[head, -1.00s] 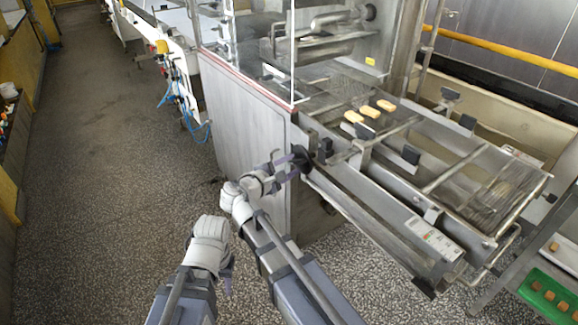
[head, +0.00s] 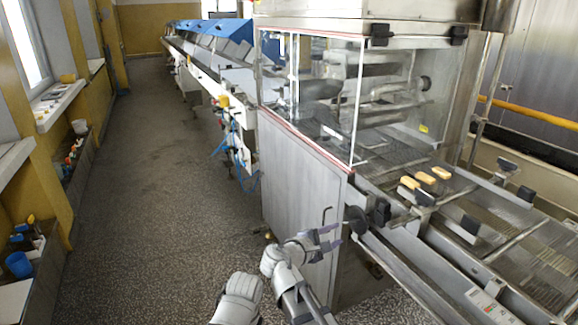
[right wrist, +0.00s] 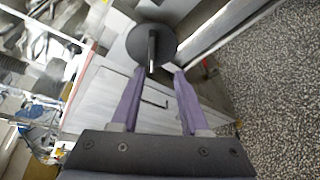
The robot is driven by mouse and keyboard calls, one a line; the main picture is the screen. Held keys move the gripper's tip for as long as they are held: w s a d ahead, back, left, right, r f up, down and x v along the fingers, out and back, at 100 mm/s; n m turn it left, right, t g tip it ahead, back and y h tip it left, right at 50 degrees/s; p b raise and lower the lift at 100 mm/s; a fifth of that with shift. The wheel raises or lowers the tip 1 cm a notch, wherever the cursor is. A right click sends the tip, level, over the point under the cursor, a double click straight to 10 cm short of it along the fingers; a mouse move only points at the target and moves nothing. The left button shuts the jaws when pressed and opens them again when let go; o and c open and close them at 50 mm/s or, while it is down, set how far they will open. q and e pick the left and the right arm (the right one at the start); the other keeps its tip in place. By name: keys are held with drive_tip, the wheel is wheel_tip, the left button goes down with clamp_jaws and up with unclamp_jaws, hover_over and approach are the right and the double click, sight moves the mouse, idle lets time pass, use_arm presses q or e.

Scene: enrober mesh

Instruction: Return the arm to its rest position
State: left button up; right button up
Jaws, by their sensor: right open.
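My right gripper (head: 337,236) is open and empty beside the enrober's side. Its two purple fingers also show in the right wrist view (right wrist: 158,75), with nothing between them but the view of the panel behind. A round black disc with a short metal handle (right wrist: 151,45) lies just beyond the fingertips and apart from them. The same black disc (head: 356,220) shows in the head view, to the right of the fingertips. Part of my left arm shows at the bottom of the head view; its gripper is out of sight.
The enrober cabinet (head: 290,170) stands close by on the right. A long conveyor (head: 215,70) runs back. Speckled floor (head: 150,200) is clear to the left, up to a ledge with bottles and a blue cup (head: 18,264).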

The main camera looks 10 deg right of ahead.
drive_tip(key=s+d+f+m+g+y, duration=0.35)
drive_tip(key=s+f+m, duration=0.25)
drive_tip(key=f, duration=0.3)
drive_tip(key=s+a+f+m+g+y, duration=0.5)
drive_tip(key=s+a+f+m+y, duration=0.15)
drive_tip(key=s+m+y, duration=0.2)
drive_tip(key=s+a+n+h, duration=0.1)
drive_tip(key=s+a+n, duration=0.45)
drive_tip(key=a, duration=0.55)
wheel_tip(320, 180, up, 15)
drive_tip(key=m+p, duration=0.1)
drive_tip(key=p, duration=1.5)
drive_tip(key=shift+s+r+g, duration=0.15)
drive_tip(key=shift+s+g, duration=0.1)
drive_tip(key=shift+g, duration=0.1)
